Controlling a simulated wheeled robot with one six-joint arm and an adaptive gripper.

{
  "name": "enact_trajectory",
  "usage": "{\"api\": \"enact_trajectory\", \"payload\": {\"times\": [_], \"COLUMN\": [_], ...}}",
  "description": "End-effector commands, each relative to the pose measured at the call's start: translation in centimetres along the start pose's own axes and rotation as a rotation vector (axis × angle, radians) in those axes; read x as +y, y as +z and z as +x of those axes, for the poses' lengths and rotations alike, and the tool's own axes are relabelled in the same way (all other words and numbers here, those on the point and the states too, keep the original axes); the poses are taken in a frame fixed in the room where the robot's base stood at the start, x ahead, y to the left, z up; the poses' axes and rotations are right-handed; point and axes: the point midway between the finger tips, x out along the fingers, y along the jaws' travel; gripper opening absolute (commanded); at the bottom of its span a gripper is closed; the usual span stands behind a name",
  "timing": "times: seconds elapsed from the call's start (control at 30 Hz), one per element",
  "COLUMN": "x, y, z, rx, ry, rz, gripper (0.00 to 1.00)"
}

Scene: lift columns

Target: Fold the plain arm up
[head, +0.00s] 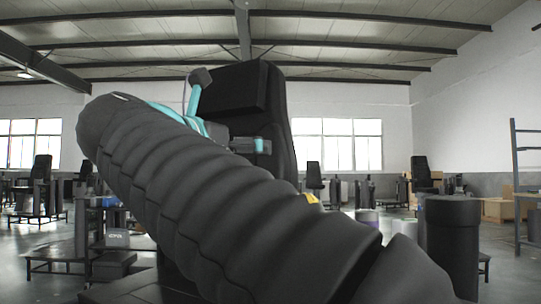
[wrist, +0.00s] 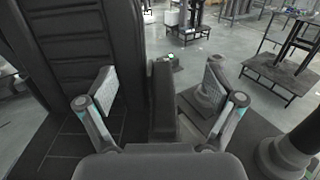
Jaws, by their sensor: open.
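My gripper (wrist: 160,82) is open in the wrist view, its two grey pads wide apart at left and right. A long dark block (wrist: 163,105), which looks like the plain arm, lies between and beyond the pads. I see no contact, and its near end is hidden behind my gripper body. The black ribbed seat back (wrist: 65,45) stands at the left of the wrist view. In the head view the tall black seat back (head: 272,100) rises behind my dark sleeved arm, with my gripper (head: 258,146) in front of it. The plain arm cannot be made out there.
A black cylinder column (head: 452,235) stands at the right in the head view and also shows at the wrist view's lower right (wrist: 288,155). A low dark platform (wrist: 272,75) is farther off. Other seats, a shelf rack (head: 518,180) and open floor lie behind.

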Motion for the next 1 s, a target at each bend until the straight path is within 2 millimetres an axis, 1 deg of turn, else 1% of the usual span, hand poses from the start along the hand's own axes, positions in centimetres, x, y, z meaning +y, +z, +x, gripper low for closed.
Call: {"api": "enact_trajectory", "payload": {"times": [0.17,0.5,0.7,0.9,1.0], "x": [-0.1,-0.1,-0.1,0.0,0.0], "y": [0.0,0.0,0.0,0.0,0.0], "z": [1.9,8.1,11.3,13.2,13.5], "rx": [-0.002,-0.001,0.0,-0.001,-0.001], "ry": [-0.007,-0.007,-0.004,-0.002,-0.001], "rz": [-0.006,-0.004,-0.003,-0.003,-0.003], "gripper": [0.92,0.92,0.92,0.92,0.92]}}
